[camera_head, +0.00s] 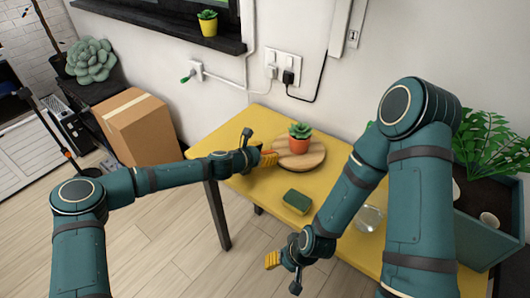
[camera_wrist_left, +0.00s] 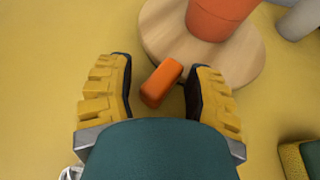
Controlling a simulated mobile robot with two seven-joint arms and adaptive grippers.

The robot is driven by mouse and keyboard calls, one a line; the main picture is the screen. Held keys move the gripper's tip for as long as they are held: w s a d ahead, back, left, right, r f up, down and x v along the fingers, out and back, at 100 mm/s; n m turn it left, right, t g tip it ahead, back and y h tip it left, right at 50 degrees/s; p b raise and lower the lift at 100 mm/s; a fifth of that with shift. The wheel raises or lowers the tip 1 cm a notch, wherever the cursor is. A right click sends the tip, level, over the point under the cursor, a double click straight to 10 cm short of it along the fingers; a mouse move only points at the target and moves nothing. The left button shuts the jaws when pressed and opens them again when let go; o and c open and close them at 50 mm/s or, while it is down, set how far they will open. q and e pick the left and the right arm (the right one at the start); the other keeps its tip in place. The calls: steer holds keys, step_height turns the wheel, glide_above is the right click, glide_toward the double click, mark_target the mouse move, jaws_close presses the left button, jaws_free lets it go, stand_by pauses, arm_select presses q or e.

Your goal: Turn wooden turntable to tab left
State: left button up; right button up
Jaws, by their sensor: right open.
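The round wooden turntable (camera_head: 314,157) lies on the yellow table, with an orange pot (camera_head: 299,146) holding a green succulent on top. In the left wrist view the turntable (camera_wrist_left: 163,28) fills the top middle, and its orange tab (camera_wrist_left: 161,83) sticks out at the near rim. My left gripper (camera_head: 265,156) is at the turntable's left edge. In its wrist view the left gripper (camera_wrist_left: 160,75) is open, with the tab between its fingers, nearer the right finger; contact is unclear. My right gripper (camera_head: 282,270) is open and empty, low in front of the table.
A green and yellow sponge (camera_head: 297,201) lies in front of the turntable on the yellow table (camera_head: 250,187). A clear glass (camera_head: 369,218) stands further right, partly behind my right arm. A planter (camera_head: 490,235) is at the right. Wall sockets (camera_head: 283,68) with plugs are behind.

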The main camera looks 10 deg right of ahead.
arm_select(q)
steer(key=v, duration=1.2)
